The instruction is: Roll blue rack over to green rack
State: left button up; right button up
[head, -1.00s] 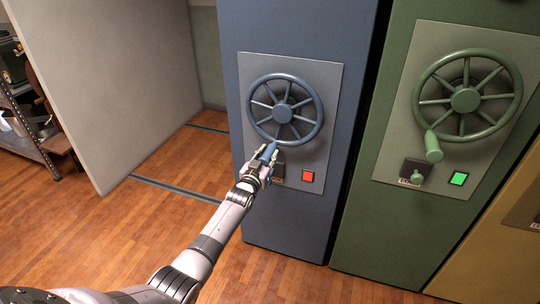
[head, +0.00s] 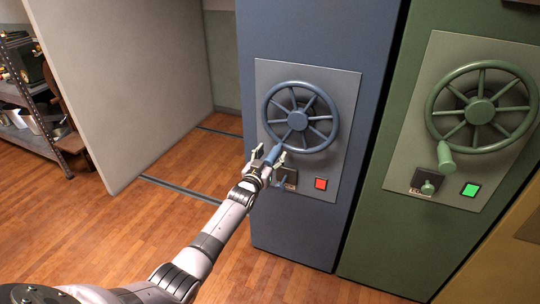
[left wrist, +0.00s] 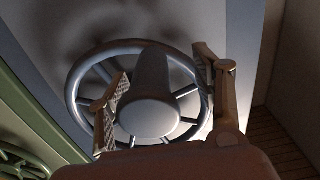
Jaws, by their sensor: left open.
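The blue rack (head: 310,222) stands left of the green rack (head: 390,235), with a narrow dark gap between them. The blue rack's spoked wheel (head: 297,120) has a crank handle (head: 275,156) at its lower left. My left gripper (head: 270,156) is open, with one finger on each side of this handle. In the left wrist view the handle (left wrist: 150,115) points at the camera between the spread fingers (left wrist: 160,100); contact is hard to judge. The green rack's wheel (head: 480,112) has its handle (head: 445,156) hanging down. My right gripper is out of view.
The blue panel has a red light (head: 320,184) and a small lock knob (head: 283,181); the green panel has a green light (head: 470,190). A grey panel (head: 125,90) stands left across an open aisle with floor rails (head: 180,190). Shelving (head: 35,120) is far left.

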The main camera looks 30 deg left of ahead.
aim_at(266, 163)
pick_arm(q)
jog(key=shift+d, duration=0.1)
jog(key=shift+s+r+p, duration=0.1)
jog(key=shift+s+p, duration=0.3)
jog(key=shift+p, duration=0.25)
jog(key=s+p, duration=0.3)
jog(key=s, duration=0.1)
jog(key=shift+d+r+p, duration=0.1)
jog(key=shift+d+p, duration=0.15)
jog(key=shift+p, duration=0.15)
jog(key=s+p, duration=0.3)
jog(key=s, duration=0.2)
jog(key=shift+s+d+p, duration=0.1)
jog(key=shift+d+p, duration=0.1)
jog(key=shift+p, duration=0.1)
